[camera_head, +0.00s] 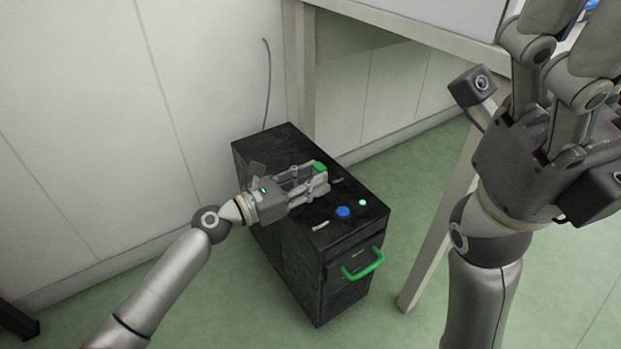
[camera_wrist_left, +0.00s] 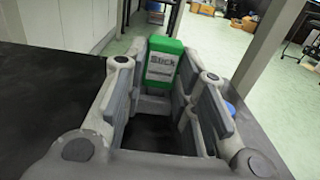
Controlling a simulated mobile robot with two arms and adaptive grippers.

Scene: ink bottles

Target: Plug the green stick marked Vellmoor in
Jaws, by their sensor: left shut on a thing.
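A green stick (camera_head: 319,167) is in my left gripper (camera_head: 318,180), just above the top of a black computer tower (camera_head: 345,259). In the left wrist view the stick (camera_wrist_left: 162,66) stands between the fingertips with a pale label. I read "Stick" on it; the smaller text is too blurred to read. My left gripper (camera_wrist_left: 165,95) is shut on it. No socket can be made out under the gripper. My right gripper (camera_head: 567,60) is raised at the upper right, away from the tower, empty as far as it shows; its fingertips are partly cut off.
The tower's top has a blue button (camera_head: 343,212), a small pale-green light (camera_head: 362,202) and a small pale label (camera_head: 320,226). A green handle (camera_head: 364,265) sticks out from its front. A table leg (camera_head: 436,240) stands to the right; a wall is on the left.

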